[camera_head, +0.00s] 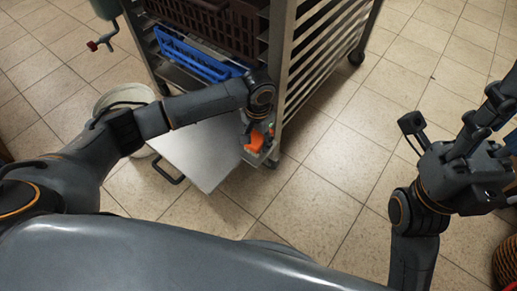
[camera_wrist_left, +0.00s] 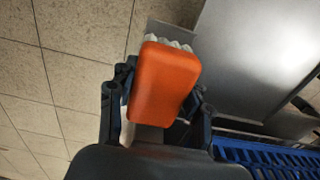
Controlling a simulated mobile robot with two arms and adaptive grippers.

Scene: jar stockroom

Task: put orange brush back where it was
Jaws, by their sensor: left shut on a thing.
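The orange brush (camera_head: 256,141) is in the jaws of my left gripper (camera_head: 255,124), beside the lower corner of the metal rack. In the left wrist view the brush (camera_wrist_left: 165,85) is an orange block with whitish bristles at its far end. The fingers of my left gripper (camera_wrist_left: 157,100) stand on either side of it. My right gripper (camera_head: 450,120) is at the right, over bare floor, with its fingers spread apart and nothing between them.
The metal rack (camera_head: 318,55) holds a blue basket (camera_head: 190,58) and a brown basket (camera_head: 205,22). A flat grey panel with a dark handle (camera_head: 205,155) lies low before it. A whitish bucket (camera_head: 125,97) stands left. A wicker basket (camera_head: 506,262) is at lower right. The tiled floor between is clear.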

